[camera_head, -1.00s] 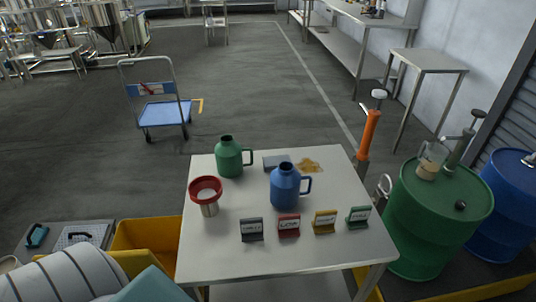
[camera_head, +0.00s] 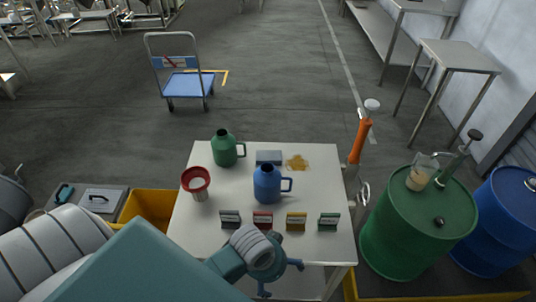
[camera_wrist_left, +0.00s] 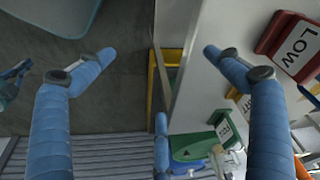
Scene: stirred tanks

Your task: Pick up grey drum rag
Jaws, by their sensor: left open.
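A flat grey-blue folded piece (camera_head: 269,157), which looks like the grey rag, lies at the back of the white table (camera_head: 325,180), between the green jug (camera_head: 228,149) and a tan patch. My left gripper (camera_head: 281,279) is at the table's front edge, nearer to me than the rag and apart from it. In the left wrist view its two blue fingers (camera_wrist_left: 158,55) are spread wide with nothing between them, and the rag does not show there. My right gripper is not in view.
A blue jug (camera_head: 267,184) stands just in front of the rag. A red-rimmed funnel cup (camera_head: 196,182) stands at the left. Several small label stands, one red (camera_head: 262,221), line the front. Green (camera_head: 413,225) and blue (camera_head: 505,225) drums stand right, beside an orange-handled tool (camera_head: 360,140).

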